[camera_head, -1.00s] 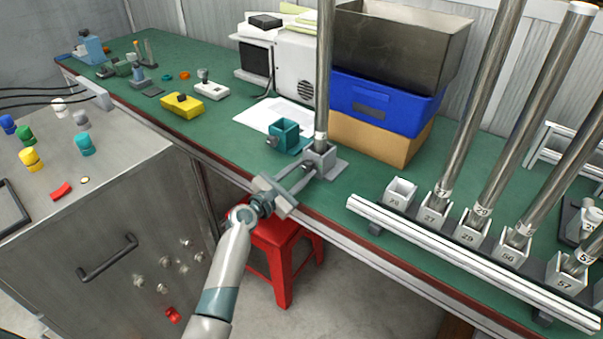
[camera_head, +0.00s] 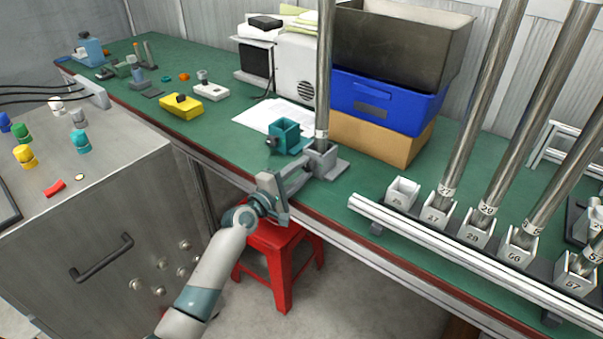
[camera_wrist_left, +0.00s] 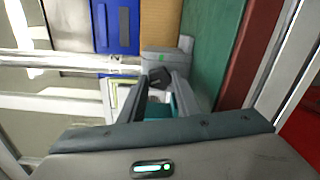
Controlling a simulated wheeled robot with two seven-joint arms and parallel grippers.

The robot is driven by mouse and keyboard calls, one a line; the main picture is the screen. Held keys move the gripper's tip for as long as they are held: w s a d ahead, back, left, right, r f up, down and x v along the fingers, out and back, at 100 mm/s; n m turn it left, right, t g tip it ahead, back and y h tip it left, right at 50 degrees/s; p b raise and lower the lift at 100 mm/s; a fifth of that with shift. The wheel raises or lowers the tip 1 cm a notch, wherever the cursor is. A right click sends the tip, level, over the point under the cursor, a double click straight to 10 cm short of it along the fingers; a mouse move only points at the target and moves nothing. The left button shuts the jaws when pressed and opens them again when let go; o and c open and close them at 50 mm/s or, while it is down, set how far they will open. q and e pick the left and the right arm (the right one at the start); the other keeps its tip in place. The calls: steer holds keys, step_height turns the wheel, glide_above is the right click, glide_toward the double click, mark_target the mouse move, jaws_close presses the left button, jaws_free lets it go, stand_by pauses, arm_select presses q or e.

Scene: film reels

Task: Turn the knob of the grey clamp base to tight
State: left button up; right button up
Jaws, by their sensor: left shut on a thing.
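The grey clamp base (camera_head: 327,163) stands near the front edge of the green bench, with a tall metal pole (camera_head: 323,75) upright in it. Its dark knob (camera_wrist_left: 157,77) sits between my left fingertips in the left wrist view; a green mark shows on the base (camera_wrist_left: 163,58) above it. My left gripper (camera_head: 305,167) is shut on the knob, reaching in from the bench's front. In the head view the fingers mostly hide the knob, and I cannot tell how tight it is. My right gripper is not in view.
A teal clamp base (camera_head: 285,137) stands just left of the grey one. Stacked bins (camera_head: 385,100) are behind. A rail (camera_head: 440,245) with numbered holders and poles is to the right. A red stool (camera_head: 280,250) is below, and a grey cabinet (camera_head: 100,215) stands at left.

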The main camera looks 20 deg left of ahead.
arm_select(q)
steer(key=m, duration=0.3)
steer(key=shift+f+m, duration=0.1)
steer(key=shift+m, duration=0.3)
steer(key=m, duration=0.4)
steer(key=shift+m, duration=1.2)
steer(key=m, duration=0.2)
steer(key=shift+m, duration=0.3)
steer(key=shift+m+p, duration=0.45)
steer(key=shift+m, duration=0.55)
steer(key=m+p, duration=0.1)
steer(key=m, duration=0.3)
steer(key=m+p, duration=0.1)
steer(key=m, duration=0.3)
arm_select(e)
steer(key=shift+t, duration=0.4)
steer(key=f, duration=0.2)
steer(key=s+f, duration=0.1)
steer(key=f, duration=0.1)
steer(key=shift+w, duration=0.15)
